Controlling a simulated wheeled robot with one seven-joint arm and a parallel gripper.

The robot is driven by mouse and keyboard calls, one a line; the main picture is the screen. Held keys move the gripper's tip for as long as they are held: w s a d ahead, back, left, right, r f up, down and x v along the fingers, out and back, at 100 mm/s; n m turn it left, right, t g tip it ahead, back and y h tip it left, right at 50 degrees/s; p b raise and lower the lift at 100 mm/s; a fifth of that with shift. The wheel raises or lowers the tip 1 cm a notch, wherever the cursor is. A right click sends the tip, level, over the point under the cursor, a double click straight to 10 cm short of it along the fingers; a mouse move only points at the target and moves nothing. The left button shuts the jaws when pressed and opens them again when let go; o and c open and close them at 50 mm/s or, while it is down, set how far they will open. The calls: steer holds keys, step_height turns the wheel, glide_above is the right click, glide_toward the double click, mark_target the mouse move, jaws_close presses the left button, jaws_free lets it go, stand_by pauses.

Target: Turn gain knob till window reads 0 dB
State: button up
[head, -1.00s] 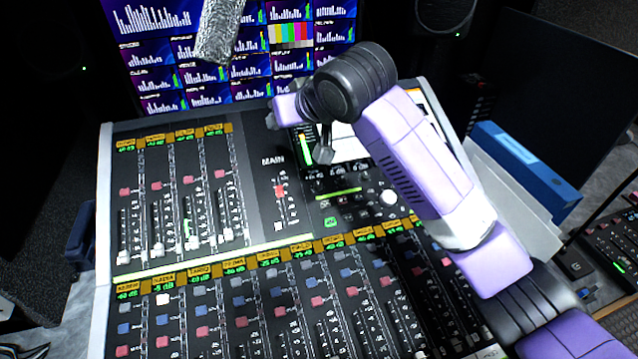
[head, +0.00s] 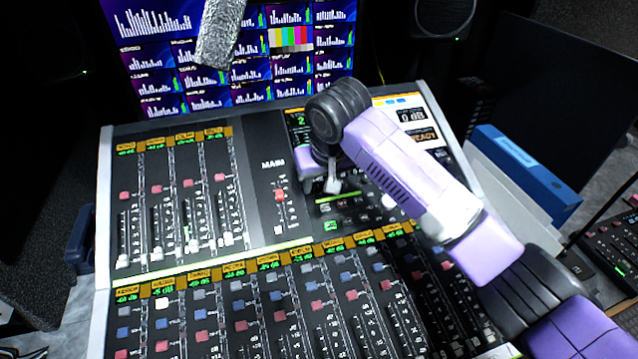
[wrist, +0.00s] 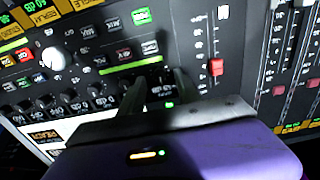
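My gripper (head: 333,186) is low over the upper right part of the mixing console, just right of the MAIN fader. In the wrist view its two dark fingers (wrist: 158,92) stand apart, over the end of a row of small black knobs (wrist: 75,104). No gain label is readable. A white round knob (wrist: 53,58) lies apart from the fingers. A screen (head: 299,121) with a green digit is mostly hidden by my arm. A white box (head: 411,115) right of it reads "0 dB", and an orange word below looks like "READY".
The red MAIN fader (head: 280,195) is close left of my gripper. Lit buttons (head: 331,225) and channel strips lie below. A grey microphone (head: 220,33) hangs above, before the monitor wall (head: 150,22). A blue binder (head: 525,172) lies at the right.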

steer(key=shift+w+a+f, duration=0.1)
steer(key=shift+w+f, duration=0.1)
steer(key=shift+f, duration=0.4)
jaws_close()
steer(key=shift+r+n+p, duration=0.1)
steer(key=shift+n+p, duration=0.2)
steer(key=shift+p, duration=0.05)
steer(key=shift+r+n+p, duration=0.1)
steer(key=shift+n+p, duration=0.7)
steer(key=shift+n, duration=0.1)
steer(key=n+p, duration=0.2)
steer(key=n, duration=0.1)
steer(key=shift+n, duration=0.3)
steer(key=n+p, duration=0.1)
steer(key=n, duration=0.1)
steer(key=n+p, duration=0.2)
steer(key=n, duration=0.1)
steer(key=shift+s+a+f+n, duration=0.1)
steer(key=shift+f+n, duration=0.1)
steer(key=shift+n, duration=0.1)
